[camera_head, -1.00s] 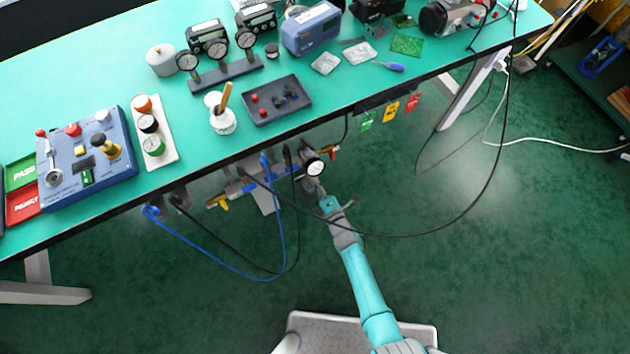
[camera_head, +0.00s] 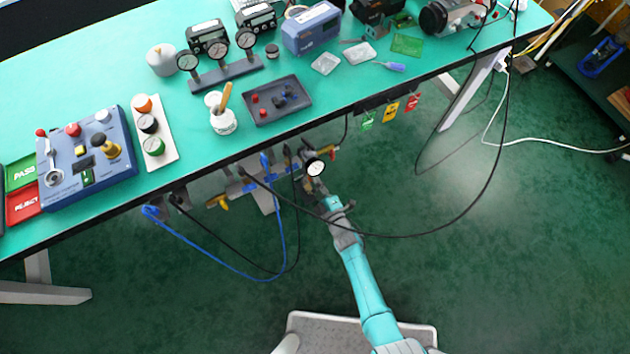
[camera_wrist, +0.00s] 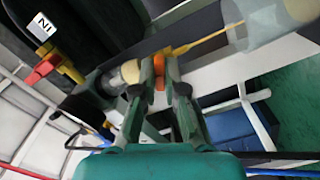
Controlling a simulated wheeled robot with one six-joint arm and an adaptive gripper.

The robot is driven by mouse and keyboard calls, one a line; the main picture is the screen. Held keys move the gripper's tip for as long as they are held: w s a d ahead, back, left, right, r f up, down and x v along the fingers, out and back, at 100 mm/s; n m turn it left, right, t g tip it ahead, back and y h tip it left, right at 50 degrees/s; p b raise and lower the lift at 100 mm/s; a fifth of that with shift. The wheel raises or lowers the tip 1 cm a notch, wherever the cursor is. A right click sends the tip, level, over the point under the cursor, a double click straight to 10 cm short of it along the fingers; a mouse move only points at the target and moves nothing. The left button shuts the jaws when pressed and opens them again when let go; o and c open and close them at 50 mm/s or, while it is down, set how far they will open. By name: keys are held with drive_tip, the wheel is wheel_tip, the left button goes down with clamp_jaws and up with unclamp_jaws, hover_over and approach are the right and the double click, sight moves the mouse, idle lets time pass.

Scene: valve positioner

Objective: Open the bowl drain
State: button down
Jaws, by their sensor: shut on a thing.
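My gripper (camera_wrist: 162,85) reaches up under the bench. Its two fingers are shut on a small orange part (camera_wrist: 159,67), which seems to be the bowl drain. The fingertips hide much of it, and I cannot tell whether it is turned. A cream round fitting (camera_wrist: 130,72) sits just left of the fingers in the wrist view. A pale translucent cylinder (camera_wrist: 275,22) is at the upper right, with a yellow-orange strip between it and the fingers. In the head view my gripper (camera_head: 318,188) is just below a round white gauge (camera_head: 316,168), partly hidden.
A red valve handle (camera_wrist: 45,66) and an "IN" label (camera_wrist: 42,27) are at the upper left of the wrist view. The green bench (camera_head: 390,85) overhangs the fittings. A blue hose (camera_head: 225,266) and black cables hang near my arm. Open floor lies to the right.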

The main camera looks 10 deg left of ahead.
drive_tip(key=m, duration=1.2)
drive_tip(key=shift+f+m, duration=0.1)
drive_tip(key=shift+m, duration=0.2)
idle(0.4)
drive_tip(key=c, duration=1.5)
unclamp_jaws()
drive_tip(key=shift+s, duration=0.1)
drive_tip(key=v, duration=1.2)
